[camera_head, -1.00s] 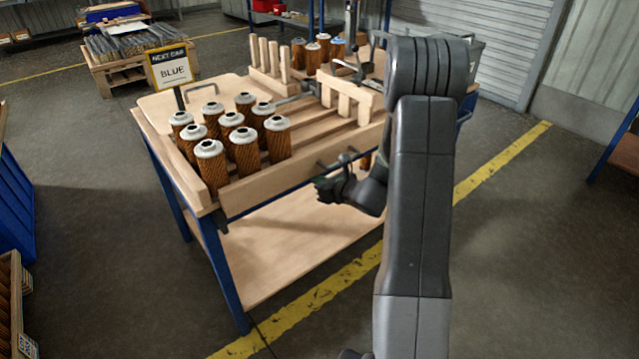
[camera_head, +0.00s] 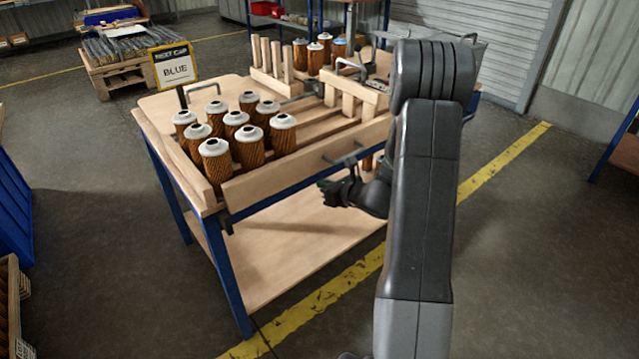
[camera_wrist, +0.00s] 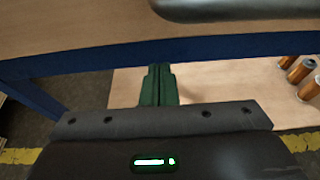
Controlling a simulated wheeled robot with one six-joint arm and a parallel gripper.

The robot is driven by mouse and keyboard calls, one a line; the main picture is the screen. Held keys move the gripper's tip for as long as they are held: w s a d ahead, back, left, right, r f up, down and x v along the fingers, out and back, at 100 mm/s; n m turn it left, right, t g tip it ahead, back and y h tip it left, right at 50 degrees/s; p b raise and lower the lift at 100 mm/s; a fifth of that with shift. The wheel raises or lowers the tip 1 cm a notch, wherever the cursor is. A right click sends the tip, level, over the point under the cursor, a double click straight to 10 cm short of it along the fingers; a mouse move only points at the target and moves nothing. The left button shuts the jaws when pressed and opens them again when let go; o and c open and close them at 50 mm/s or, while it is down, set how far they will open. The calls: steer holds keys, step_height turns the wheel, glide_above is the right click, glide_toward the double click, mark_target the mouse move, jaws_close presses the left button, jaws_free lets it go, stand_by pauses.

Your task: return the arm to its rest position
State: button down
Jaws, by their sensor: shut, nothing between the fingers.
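My gripper (camera_head: 330,192) hangs in front of the workbench's near edge, below the level of its top, with nothing in it. In the wrist view its green fingers (camera_wrist: 158,85) are together, over the bench's lower shelf. My arm (camera_head: 425,170) rises through the right half of the head view and bends down behind itself to the gripper. Part of the forearm is hidden behind the upper link.
The wooden workbench (camera_head: 262,186) carries several brown cartridges with white caps (camera_head: 215,158). A sign reading "NEXT CAP BLUE" (camera_head: 175,68) stands at its left. Orange cartridges (camera_wrist: 300,70) show in the wrist view. The floor at right (camera_head: 520,260) is clear.

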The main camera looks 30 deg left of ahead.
steer(key=f+p+v, duration=0.1)
steer(key=v, duration=0.9)
steer(key=shift+s+p, duration=0.2)
steer(key=shift+p, duration=0.2)
steer(key=w+a+p, duration=0.1)
steer(key=w+a, duration=0.2)
steer(key=a, duration=0.5)
steer(key=shift+w+a+r, duration=0.25)
steer(key=shift+w+a, duration=0.05)
steer(key=shift+w, duration=0.05)
steer(key=shift+d, duration=0.1)
